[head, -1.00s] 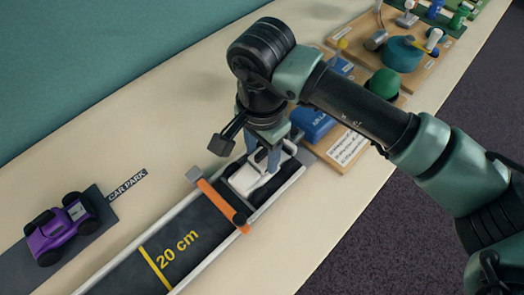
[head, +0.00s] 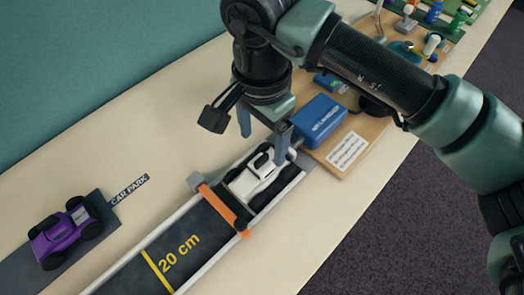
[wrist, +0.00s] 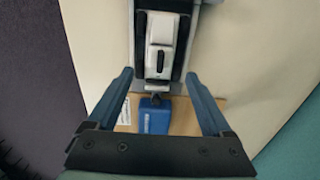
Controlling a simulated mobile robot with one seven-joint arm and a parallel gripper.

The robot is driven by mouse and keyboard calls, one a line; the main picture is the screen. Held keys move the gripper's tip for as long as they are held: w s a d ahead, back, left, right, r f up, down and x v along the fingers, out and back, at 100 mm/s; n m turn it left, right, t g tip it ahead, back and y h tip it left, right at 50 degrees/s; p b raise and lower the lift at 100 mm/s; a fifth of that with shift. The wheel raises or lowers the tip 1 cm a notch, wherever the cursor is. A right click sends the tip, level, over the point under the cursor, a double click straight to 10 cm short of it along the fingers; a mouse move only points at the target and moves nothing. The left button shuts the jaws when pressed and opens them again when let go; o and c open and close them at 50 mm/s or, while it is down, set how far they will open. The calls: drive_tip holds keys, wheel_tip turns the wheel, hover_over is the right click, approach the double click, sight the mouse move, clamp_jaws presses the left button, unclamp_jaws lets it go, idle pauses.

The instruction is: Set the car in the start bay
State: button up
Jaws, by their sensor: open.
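A white car (head: 254,180) with black wheels sits in the bay at the upper end of the dark track (head: 205,232), between its light side rails and behind an orange gate bar (head: 222,206). My gripper (head: 262,138) is open and empty above and slightly behind the car, apart from it. In the wrist view the white car (wrist: 161,45) lies lengthwise along the track, beyond and between my open fingers. Its wheels look flat on the track.
A purple car (head: 65,232) stands on a dark strip by the "CAR PARK" label (head: 130,189). A blue box (head: 319,118) on a wooden board (head: 362,130) is close behind the track end.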

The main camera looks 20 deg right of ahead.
wheel_tip(320, 180, up, 6)
drive_tip(key=shift+f, duration=0.1)
idle(0.5)
